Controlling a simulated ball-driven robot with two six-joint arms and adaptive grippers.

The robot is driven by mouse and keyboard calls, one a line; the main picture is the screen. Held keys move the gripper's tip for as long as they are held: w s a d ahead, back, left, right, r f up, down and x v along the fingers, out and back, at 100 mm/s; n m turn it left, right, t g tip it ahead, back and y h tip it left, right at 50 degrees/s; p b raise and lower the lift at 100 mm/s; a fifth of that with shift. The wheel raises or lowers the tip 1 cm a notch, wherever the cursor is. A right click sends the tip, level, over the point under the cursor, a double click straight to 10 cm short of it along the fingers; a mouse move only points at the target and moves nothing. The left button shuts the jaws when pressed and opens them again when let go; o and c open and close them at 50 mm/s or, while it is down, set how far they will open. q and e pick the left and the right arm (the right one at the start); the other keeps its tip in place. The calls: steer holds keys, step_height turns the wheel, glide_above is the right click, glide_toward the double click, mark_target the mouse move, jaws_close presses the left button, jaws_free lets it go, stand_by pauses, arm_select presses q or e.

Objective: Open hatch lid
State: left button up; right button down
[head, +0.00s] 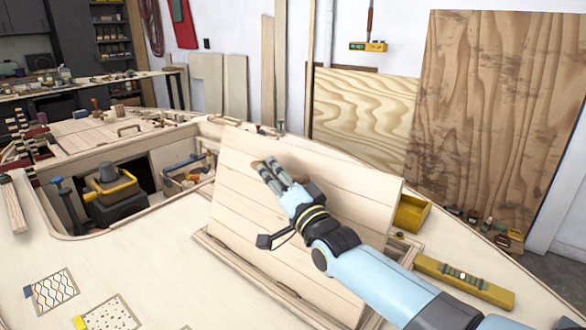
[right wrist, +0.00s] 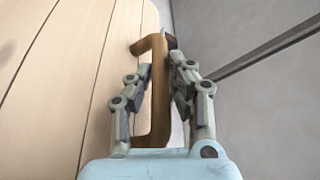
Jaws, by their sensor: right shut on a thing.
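The hatch lid (head: 240,185) is a pale planked panel. It stands tilted up from its framed opening (head: 255,280) in the deck. My right gripper (head: 266,172) is at the lid's upper left part, with the arm reaching across the lid's face from the lower right. In the right wrist view, my right gripper (right wrist: 160,90) has its fingers on both sides of a brown wooden handle (right wrist: 157,100) and is shut on it. The lid's planks (right wrist: 60,70) run along the left of that view. Most of the handle is hidden by the fingers in the head view. My left gripper is not in view.
A yellow spirit level (head: 465,283) and a yellow box (head: 411,214) lie on the deck right of the lid.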

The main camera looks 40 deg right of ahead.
steer(key=s+a+f+n+t+y+b, duration=0.1)
steer(key=s+a+n+y+b, duration=0.1)
steer(key=a+n, duration=0.5)
steer(key=shift+s+a+f+n+y, duration=0.25)
steer(key=shift+s+a+y, duration=0.55)
steer(key=shift+a, duration=1.9)
steer(key=shift+r, duration=0.1)
steer(key=c, duration=1.2)
jaws_free()
steer(key=shift+c, duration=0.2)
steer(key=v, duration=1.2)
steer(key=shift+a, duration=0.1)
